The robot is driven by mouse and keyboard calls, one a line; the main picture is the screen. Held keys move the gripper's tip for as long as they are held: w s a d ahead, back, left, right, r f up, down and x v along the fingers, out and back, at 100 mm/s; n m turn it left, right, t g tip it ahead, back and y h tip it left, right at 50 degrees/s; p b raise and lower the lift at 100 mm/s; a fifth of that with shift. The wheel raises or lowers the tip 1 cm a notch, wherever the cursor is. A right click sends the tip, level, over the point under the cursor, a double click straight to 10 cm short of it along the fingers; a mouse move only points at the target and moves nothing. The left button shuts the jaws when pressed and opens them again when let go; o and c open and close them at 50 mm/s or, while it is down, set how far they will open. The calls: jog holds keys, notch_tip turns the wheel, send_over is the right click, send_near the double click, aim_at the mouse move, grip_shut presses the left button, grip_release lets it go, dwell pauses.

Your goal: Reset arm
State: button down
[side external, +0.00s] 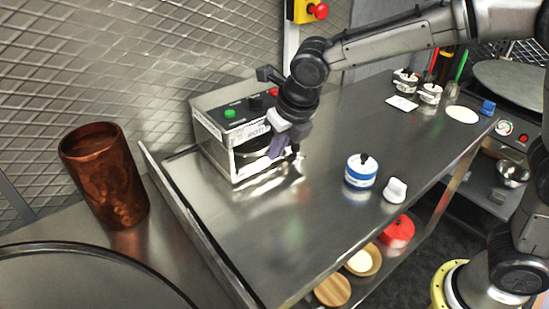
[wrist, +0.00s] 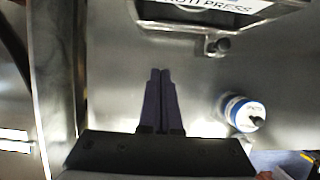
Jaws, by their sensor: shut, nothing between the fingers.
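My gripper (side external: 279,147) hangs over the steel table, in front of the roti press (side external: 214,127) in the side external view. In the wrist view its two dark fingers (wrist: 160,74) lie side by side, shut and empty. The press is a boxy metal unit with a green button and a red button; my wrist hides part of it. In the wrist view the lower edge of the press (wrist: 205,12) shows at the top, with a small knob below it.
A blue-and-white canister (side external: 361,171) and a white object (side external: 395,190) stand on the steel table (side external: 330,205). A copper vessel (side external: 104,175) stands at the left. Small white pots (side external: 430,93) stand at the back right. The table's front middle is clear.

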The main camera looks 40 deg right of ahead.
jog(key=s+d+r+m+t, duration=0.2)
jog(key=s+d+r+m, duration=0.1)
jog(key=d+r, duration=0.5)
jog(key=s+d+r+m, duration=0.3)
jog(key=s+d+m, duration=0.3)
jog(key=s+m, duration=0.25)
jog(key=s+d+f+m, duration=0.1)
jog(key=s+f+m, duration=0.2)
jog(key=s+m, duration=0.4)
jog(key=s+d+f+m, duration=0.1)
jog(key=s+f+m, duration=0.3)
jog(key=m, duration=1.3)
jog(key=s, duration=0.3)
jog(key=shift+s+d+f+g, duration=0.15)
jog(key=shift+s+f+g, duration=0.15)
jog(key=shift+s, duration=0.1)
jog(key=shift+m, duration=0.25)
